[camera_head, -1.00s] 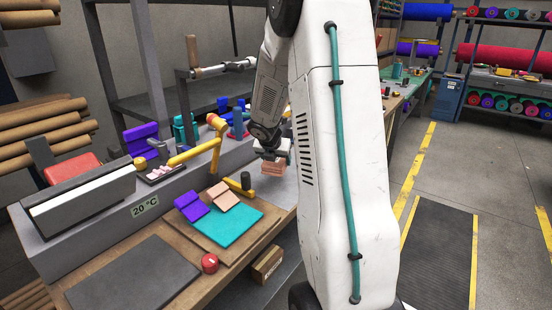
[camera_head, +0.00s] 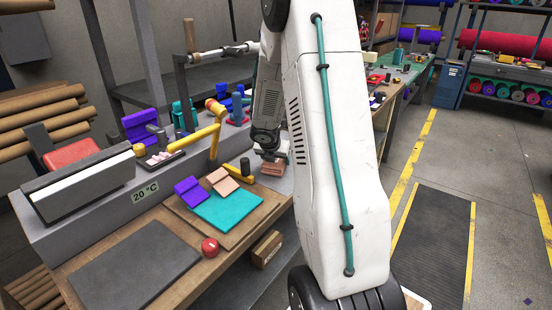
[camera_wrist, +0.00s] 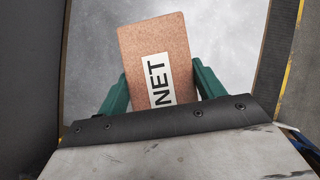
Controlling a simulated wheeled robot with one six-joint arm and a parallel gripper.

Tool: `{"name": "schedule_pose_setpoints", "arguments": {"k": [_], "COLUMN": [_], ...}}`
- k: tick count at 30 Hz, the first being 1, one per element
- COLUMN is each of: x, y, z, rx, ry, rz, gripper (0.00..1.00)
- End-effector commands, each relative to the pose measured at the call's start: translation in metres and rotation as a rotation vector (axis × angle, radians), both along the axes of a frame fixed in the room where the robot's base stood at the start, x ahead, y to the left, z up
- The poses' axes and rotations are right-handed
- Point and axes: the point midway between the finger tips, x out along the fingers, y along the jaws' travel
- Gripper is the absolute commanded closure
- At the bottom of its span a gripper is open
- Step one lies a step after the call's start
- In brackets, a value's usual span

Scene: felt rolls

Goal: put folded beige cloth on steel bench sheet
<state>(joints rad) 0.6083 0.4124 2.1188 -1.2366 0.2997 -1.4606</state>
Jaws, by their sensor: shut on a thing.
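My gripper (camera_wrist: 161,88) is shut on the folded beige cloth (camera_wrist: 150,40), a brownish-pink rectangle with a white label reading "NET". Its two green fingers press its sides. In the head view the cloth (camera_head: 272,168) shows as a layered stack below my gripper (camera_head: 268,153). The steel bench sheet (camera_head: 285,186) is the pale grey surface at the right end of the bench. It also lies below the cloth in the wrist view (camera_wrist: 220,35). I cannot tell whether the cloth touches it. My arm hides part of the sheet's right side.
Left of the sheet, a teal felt sheet (camera_head: 226,212) lies with a purple piece (camera_head: 188,191) and a tan piece (camera_head: 222,181). A yellow lever (camera_head: 236,171) stands close to my gripper. A red round knob (camera_head: 210,247) sits at the bench front.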

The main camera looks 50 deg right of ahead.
Motion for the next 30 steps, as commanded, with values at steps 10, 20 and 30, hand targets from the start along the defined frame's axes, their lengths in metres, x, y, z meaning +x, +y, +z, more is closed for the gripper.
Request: {"name": "schedule_pose_setpoints", "arguments": {"k": [10, 20, 30], "x": [0.0001, 0.0001, 0.0001], "y": [-0.0002, -0.0002, -0.0001], "z": [-0.0038, -0.0089, -0.0094], "rx": [-0.001, -0.001, -0.001], "ry": [0.0, 0.001, 0.0], "rz": [0.0, 0.0, -0.001], "gripper": [0.64, 0.64, 0.07]}}
